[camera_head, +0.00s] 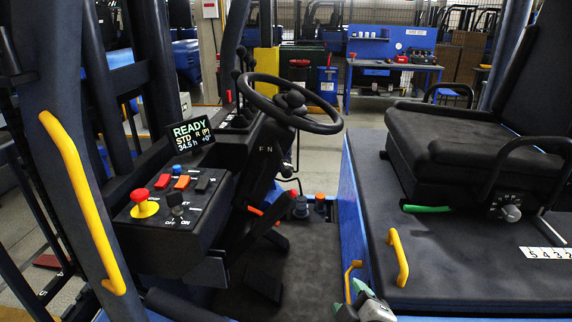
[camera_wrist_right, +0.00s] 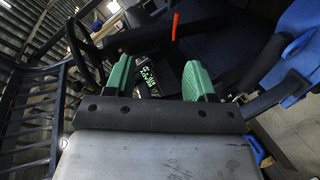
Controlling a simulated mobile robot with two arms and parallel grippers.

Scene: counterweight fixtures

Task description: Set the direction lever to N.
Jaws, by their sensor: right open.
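The steering column (camera_head: 262,165) carries the letters F and N on its dark face. A small dark knob (camera_head: 287,170), which looks like the direction lever, sits to the right of the N, below the steering wheel (camera_head: 290,102). My right gripper (camera_head: 365,303) is low at the bottom edge in the head view, well short of the column. In the right wrist view its green fingers (camera_wrist_right: 158,78) stand apart with nothing between them. My left gripper is not in view.
A switch console (camera_head: 175,205) with a red stop button stands left of the column. The seat (camera_head: 460,140) and a yellow grab handle (camera_head: 397,257) are at right. A yellow rail (camera_head: 85,195) runs along the left pillar. Pedals (camera_head: 265,270) lie below. Space between column and seat is open.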

